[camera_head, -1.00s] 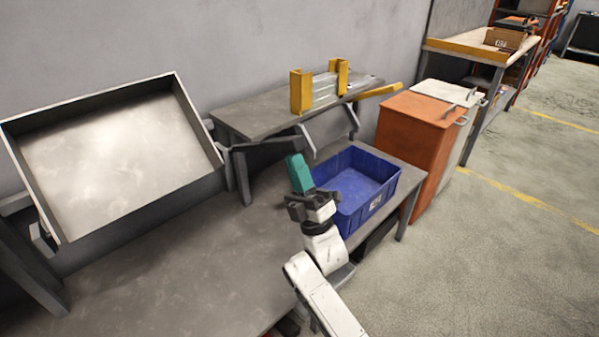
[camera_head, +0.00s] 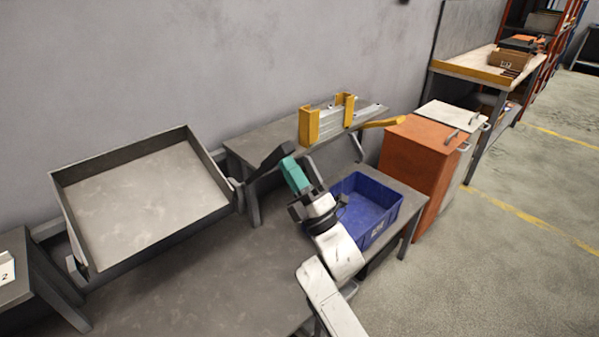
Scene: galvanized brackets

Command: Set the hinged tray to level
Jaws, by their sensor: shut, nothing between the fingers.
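The hinged tray (camera_head: 143,247) is a shallow grey box with raised walls and a pale, empty floor, at the left. It hangs between two grey side supports and is tilted, its back edge higher than its front edge. My gripper (camera_head: 289,168) has teal fingers and is shut and empty. It is to the right of the tray, apart from it, in front of the grey stand and beside the blue bin. A yellow bar (camera_head: 384,123) sticks out at the right end of the stand. What it joins to is unclear.
The blue bin (camera_head: 400,214) stands on the grey bench (camera_head: 200,290). Silver brackets (camera_head: 331,120) sit between yellow posts (camera_head: 309,127) on the raised stand. An orange cabinet (camera_head: 415,165) is farther right. A small stand (camera_head: 40,278) is at the left. The floor at right is clear.

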